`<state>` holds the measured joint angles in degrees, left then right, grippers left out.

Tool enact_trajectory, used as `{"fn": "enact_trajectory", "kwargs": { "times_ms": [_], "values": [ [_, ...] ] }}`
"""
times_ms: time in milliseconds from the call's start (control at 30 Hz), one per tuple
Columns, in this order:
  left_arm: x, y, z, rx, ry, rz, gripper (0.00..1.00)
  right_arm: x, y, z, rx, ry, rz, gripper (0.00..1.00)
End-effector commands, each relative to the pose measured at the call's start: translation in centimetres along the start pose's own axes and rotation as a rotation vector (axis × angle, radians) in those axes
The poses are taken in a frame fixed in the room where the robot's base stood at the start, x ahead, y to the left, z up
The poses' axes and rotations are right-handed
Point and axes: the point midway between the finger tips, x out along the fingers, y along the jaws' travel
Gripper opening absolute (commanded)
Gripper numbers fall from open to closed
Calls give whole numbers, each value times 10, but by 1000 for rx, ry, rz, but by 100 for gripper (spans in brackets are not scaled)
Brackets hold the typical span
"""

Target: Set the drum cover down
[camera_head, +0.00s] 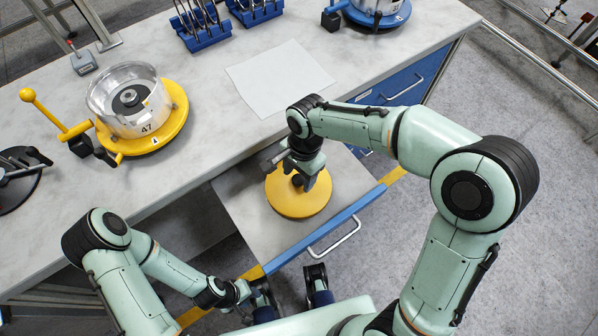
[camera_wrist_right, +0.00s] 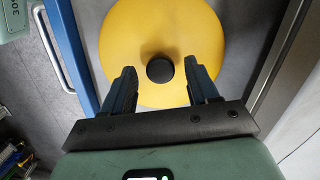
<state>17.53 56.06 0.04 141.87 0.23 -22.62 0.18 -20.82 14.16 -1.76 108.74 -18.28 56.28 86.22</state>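The drum cover (camera_head: 298,203) is a yellow disc with a black knob, lying flat in the open drawer (camera_head: 240,190). In the right wrist view the cover (camera_wrist_right: 205,35) fills the top middle, with its knob (camera_wrist_right: 160,69) between the finger lines. My right gripper (camera_head: 304,176) is over the cover. Its fingers (camera_wrist_right: 160,75) are apart, with a gap on each side of the knob, so it holds nothing. My left gripper (camera_head: 290,288) is low at the bottom, in front of the drawer, with its fingers spread and empty.
A clear drum on a yellow base (camera_head: 172,128) with a yellow-knobbed lever stands on the bench at left. A white sheet (camera_head: 280,80) lies behind the drawer. Blue tool racks (camera_head: 203,32) and a blue-based drum (camera_head: 378,12) stand at the back. The drawer handle (camera_head: 335,237) juts forward.

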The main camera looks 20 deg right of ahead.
Motion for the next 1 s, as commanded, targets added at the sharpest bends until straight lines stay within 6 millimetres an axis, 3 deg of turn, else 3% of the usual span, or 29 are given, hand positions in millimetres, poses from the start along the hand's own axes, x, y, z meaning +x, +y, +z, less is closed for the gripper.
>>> {"fn": "enact_trajectory", "kwargs": {
  "times_ms": [233, 500, 700, 1000],
  "values": [
    [-4, 1, 2, 0, -5, -1, 38, -19, -1, 0, 0, 1, -5, 59],
    [-12, 2, 5, -1, -15, -4, 38, -78, -1, 0, 0, 1, -7, 59],
    [-18, 4, 5, -1, -13, -3, 38, -111, -1, 0, 0, 1, -4, 59],
    [-19, 5, 5, 0, -12, -3, 38, -124, 0, 0, 0, 0, 0, 59]
  ]
}}
